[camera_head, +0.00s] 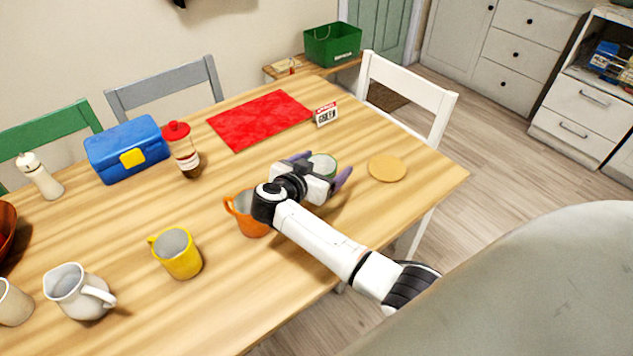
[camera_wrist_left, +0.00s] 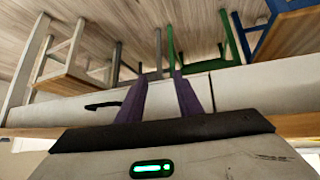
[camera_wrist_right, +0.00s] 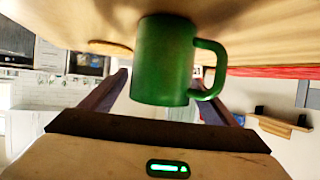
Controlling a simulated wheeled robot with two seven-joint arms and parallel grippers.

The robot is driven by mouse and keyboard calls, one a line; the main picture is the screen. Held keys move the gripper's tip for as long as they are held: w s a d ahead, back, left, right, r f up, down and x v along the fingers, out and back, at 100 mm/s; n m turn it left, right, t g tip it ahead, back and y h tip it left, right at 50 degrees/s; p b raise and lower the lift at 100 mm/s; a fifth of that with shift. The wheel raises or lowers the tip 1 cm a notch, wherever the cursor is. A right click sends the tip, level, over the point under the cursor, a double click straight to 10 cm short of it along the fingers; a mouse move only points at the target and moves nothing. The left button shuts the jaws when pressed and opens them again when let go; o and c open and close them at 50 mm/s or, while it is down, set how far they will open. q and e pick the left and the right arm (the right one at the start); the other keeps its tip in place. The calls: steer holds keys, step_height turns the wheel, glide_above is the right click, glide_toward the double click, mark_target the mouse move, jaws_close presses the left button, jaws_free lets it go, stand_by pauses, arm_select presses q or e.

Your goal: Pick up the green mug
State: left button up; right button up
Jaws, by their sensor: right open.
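The green mug (camera_head: 323,162) stands on the wooden table (camera_head: 330,225), right of the orange mug (camera_head: 247,216). In the head view, my right gripper (camera_head: 322,169) is at the green mug, with one purple finger on each side of it, and partly hides it. In the right wrist view, the green mug (camera_wrist_right: 165,62) fills the space before the open right gripper (camera_wrist_right: 164,75), its handle towards the right finger. I cannot tell whether a finger touches it. My left gripper (camera_wrist_left: 161,76) shows only in its wrist view, fingers a little apart, with nothing between them.
A yellow mug (camera_head: 176,253) and a white jug (camera_head: 78,291) stand to the left. A tan coaster (camera_head: 387,168) lies right of the green mug.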

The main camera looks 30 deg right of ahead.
steer(key=b+x, duration=0.1)
steer(key=x, duration=0.1)
steer(key=shift+w+d+f, duration=0.15)
steer(key=shift+f, duration=0.05)
steer(key=c, duration=1.3)
steer(key=shift+r, duration=0.1)
steer(key=shift+c, duration=0.4)
steer(key=shift+r, duration=0.15)
